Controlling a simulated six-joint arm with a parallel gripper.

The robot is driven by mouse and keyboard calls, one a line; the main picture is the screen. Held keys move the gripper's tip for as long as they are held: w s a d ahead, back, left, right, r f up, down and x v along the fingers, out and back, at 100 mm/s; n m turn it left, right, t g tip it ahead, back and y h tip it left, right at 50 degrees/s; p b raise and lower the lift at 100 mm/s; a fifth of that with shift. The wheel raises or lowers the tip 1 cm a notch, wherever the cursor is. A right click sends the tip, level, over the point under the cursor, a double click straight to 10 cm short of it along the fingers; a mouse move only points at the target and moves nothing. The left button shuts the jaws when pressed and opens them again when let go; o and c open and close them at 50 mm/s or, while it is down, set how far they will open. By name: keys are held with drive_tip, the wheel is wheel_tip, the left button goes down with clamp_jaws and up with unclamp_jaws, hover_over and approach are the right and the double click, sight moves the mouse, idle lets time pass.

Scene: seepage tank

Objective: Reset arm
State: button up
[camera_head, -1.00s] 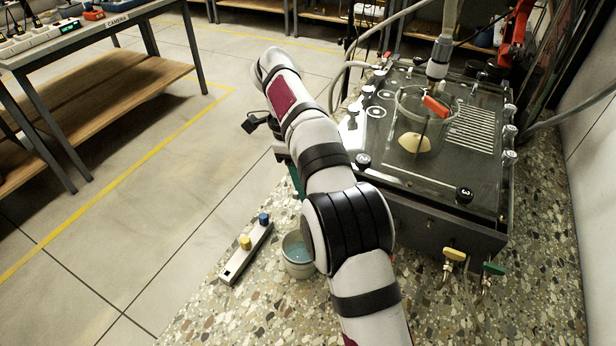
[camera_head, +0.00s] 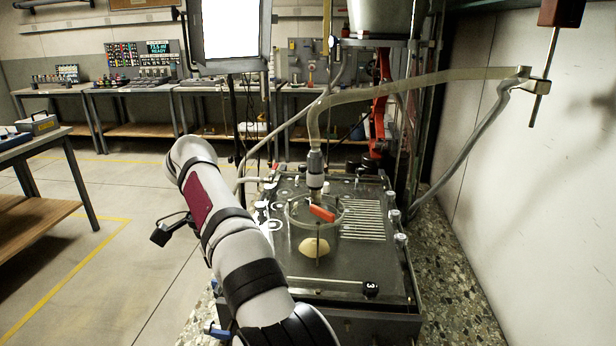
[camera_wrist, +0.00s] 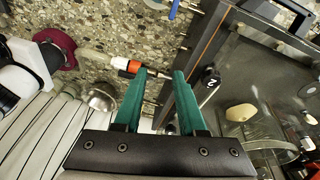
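My gripper (camera_wrist: 159,76) shows in the wrist view with two green fingers. They are apart, with nothing visible held between them. They point at the speckled bench top beside the dark tank (camera_wrist: 187,105). In the head view my arm reaches up along the left of the tank (camera_head: 345,322), and the gripper itself is hidden. On the tank lid stands a clear round vessel (camera_head: 335,228) with an orange piece (camera_head: 322,213) and a pale beige lump (camera_head: 313,246).
An orange-and-white tool (camera_wrist: 120,64) lies beyond the left finger, near a shiny metal bowl (camera_wrist: 101,96). A thick hose (camera_head: 420,84) loops above the tank to a wall-side clamp. Workbenches (camera_head: 130,95) line the back. Open floor (camera_head: 110,270) lies left.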

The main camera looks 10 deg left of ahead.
drive_tip(key=s+d+r+n+y, duration=0.1)
drive_tip(key=s+d+n, duration=0.2)
drive_tip(key=s+d, duration=0.45)
drive_tip(key=s+d+r+n+y, duration=0.1)
drive_tip(key=s+d+n, duration=0.25)
drive_tip(key=d, duration=0.75)
drive_tip(key=s+d+f+n+y, duration=0.1)
drive_tip(key=s+d+f, duration=0.1)
drive_tip(key=s+f, duration=0.3)
drive_tip(key=s+d+f+n+y, duration=0.1)
drive_tip(key=s+f, duration=0.3)
drive_tip(key=s, duration=0.6)
drive_tip(key=shift+d+f+n+y, duration=0.3)
drive_tip(key=shift+d+f+n, duration=0.05)
drive_tip(key=shift+n, duration=0.4)
